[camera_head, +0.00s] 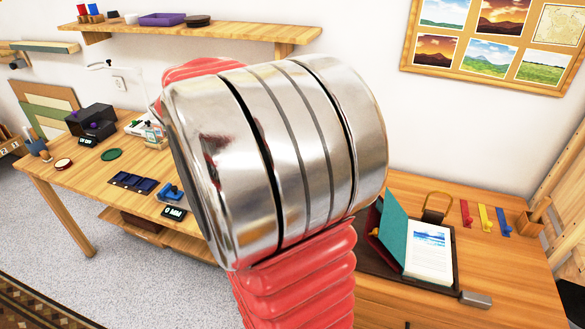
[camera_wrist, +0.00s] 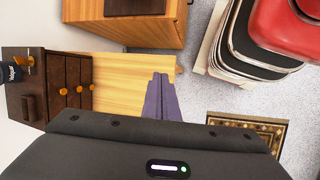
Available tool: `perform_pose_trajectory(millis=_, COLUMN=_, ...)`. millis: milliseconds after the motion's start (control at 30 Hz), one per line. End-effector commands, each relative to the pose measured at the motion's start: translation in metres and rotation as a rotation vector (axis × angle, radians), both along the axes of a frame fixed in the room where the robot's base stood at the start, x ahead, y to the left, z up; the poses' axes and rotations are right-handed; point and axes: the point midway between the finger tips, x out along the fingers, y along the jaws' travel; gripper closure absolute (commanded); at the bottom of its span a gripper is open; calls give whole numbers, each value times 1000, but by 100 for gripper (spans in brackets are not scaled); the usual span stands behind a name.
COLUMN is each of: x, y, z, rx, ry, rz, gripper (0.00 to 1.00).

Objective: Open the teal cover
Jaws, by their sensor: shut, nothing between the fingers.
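The teal cover (camera_head: 393,233) stands raised and tilted at the left side of a white page with a blue landscape picture (camera_head: 430,246), on the right-hand wooden table in the head view. The page lies on a dark tray or mat (camera_head: 447,283). My arm hides part of the area left of the cover. My gripper (camera_wrist: 162,76) shows in the wrist view with its purple fingers together and nothing between them. It is over a wooden surface and apart from the cover, which does not show in that view.
Red, yellow and blue strips (camera_head: 485,217) and a wooden holder (camera_head: 533,217) are right of the page. A grey block (camera_head: 475,299) lies by the tray's front corner. In the wrist view, a dark drawer unit (camera_wrist: 70,82) with orange knobs stands left of the fingers.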

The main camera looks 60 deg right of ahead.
Motion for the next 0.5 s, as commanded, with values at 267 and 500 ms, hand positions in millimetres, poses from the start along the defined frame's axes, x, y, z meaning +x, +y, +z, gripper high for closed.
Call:
perform_pose_trajectory(millis=267, x=-15, y=-78, z=-27, rx=5, ry=209, rz=-13, gripper=100)
perform_pose_trajectory(millis=500, x=-40, y=-141, z=-54, rx=34, ry=385, rz=-26, gripper=100)
